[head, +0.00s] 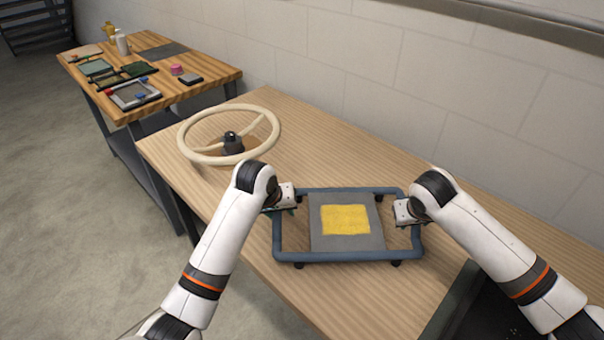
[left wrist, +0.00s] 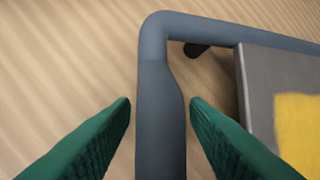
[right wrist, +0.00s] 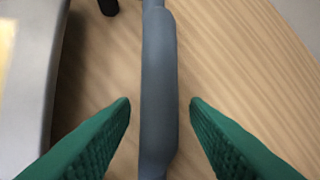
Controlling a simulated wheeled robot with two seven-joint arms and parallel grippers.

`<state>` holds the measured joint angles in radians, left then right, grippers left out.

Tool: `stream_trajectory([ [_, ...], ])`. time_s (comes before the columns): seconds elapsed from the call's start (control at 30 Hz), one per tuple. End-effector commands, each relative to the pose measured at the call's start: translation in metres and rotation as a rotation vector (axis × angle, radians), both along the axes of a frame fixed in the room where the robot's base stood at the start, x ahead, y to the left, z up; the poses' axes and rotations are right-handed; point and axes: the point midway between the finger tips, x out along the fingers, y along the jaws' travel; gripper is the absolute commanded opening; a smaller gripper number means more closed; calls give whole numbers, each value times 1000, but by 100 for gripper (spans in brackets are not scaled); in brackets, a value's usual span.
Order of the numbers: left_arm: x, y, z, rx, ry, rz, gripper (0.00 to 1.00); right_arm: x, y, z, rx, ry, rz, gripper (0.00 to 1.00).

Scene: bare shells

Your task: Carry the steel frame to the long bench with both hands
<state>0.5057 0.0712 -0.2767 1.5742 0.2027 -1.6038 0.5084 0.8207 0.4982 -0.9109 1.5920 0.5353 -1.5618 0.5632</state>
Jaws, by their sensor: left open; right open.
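The steel frame (head: 330,256) is a blue-grey tube rectangle with a grey plate and a yellow patch in its middle. It stands on dark feet on a long wooden bench (head: 400,298). My left gripper (head: 284,205) is at the frame's left side tube. In the left wrist view the open green fingers (left wrist: 160,103) stand on either side of that tube (left wrist: 160,70), with gaps. My right gripper (head: 412,220) is at the right side tube. In the right wrist view its open green fingers (right wrist: 160,103) straddle the tube (right wrist: 159,60), apart from it.
A cream steering wheel (head: 203,157) on a dark hub sits on the same bench, left of and beyond the frame. A second wooden bench (head: 212,77) at the far left holds tools, trays and bottles. A block wall (head: 440,90) runs behind. Bare bench top lies around the frame.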

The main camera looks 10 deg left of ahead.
Motion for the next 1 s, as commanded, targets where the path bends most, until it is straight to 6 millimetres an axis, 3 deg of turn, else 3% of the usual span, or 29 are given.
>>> stream_trajectory([
  [0.17, -8, 2, 20, -2, -6, 0, 42, 0, 0, 0, 1, -1, 1, 42],
  [0.6, -42, 12, 97, -1, -4, 0, 42, 0, 0, 0, 1, -1, 1, 42],
  [0.83, -48, 14, 108, 0, -1, 1, 42, -2, 1, 6, 1, -1, 0, 42],
  [1.0, -48, 14, 108, 0, -1, 1, 42, -13, 4, 31, 2, -3, 2, 42],
])
